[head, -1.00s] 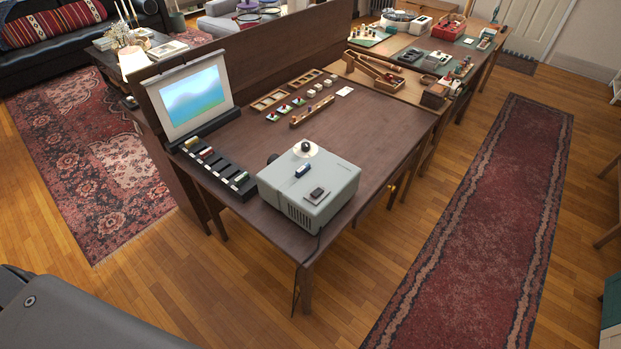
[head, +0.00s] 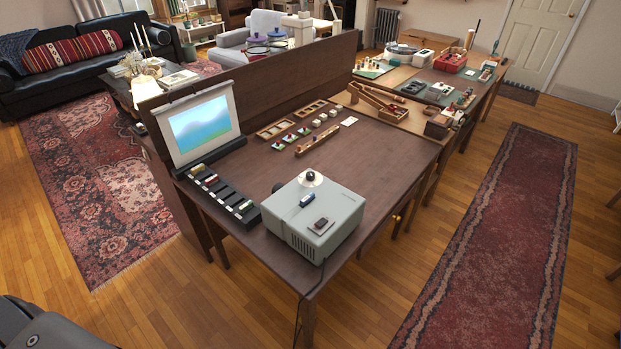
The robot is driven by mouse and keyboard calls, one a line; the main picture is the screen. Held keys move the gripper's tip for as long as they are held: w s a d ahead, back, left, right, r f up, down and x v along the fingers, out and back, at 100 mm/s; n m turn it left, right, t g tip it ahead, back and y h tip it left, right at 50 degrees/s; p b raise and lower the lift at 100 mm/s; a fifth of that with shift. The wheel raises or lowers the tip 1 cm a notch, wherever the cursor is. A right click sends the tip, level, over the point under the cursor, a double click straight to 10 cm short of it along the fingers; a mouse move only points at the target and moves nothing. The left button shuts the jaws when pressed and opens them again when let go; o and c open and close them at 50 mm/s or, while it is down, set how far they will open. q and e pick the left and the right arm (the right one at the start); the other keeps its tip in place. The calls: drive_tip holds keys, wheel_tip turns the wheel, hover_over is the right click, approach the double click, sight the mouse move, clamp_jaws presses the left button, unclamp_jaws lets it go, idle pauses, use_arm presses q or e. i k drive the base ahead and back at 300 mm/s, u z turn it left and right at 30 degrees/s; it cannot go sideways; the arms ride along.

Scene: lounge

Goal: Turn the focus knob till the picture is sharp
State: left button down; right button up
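A grey projector (head: 322,226) stands at the near corner of a dark wooden table (head: 370,165). A dark round knob (head: 310,175) on a pale disc sits on its top, and a small blue piece (head: 307,200) and a dark switch block (head: 320,224) are also on top. A dark round part (head: 278,187) shows at its far left side; I cannot tell whether it is the lens or the focus knob. A small white screen (head: 200,124) stands at the table's left end with a blurred blue and green landscape picture. Neither gripper is in view.
A black slotted rack (head: 222,193) with several coloured pieces lies between screen and projector. Wooden trays (head: 276,130), small blocks and a wooden rail (head: 317,139) lie farther back. A wooden partition (head: 270,72) backs the table. The floor beside the red runner (head: 495,235) is clear.

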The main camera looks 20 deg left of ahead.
sight(309, 176)
drive_tip(key=z, duration=0.05)
drive_tip(key=k, duration=0.5)
drive_tip(key=u, duration=1.35)
drive_tip(key=i, duration=0.9)
drive_tip(key=z, duration=1.75)
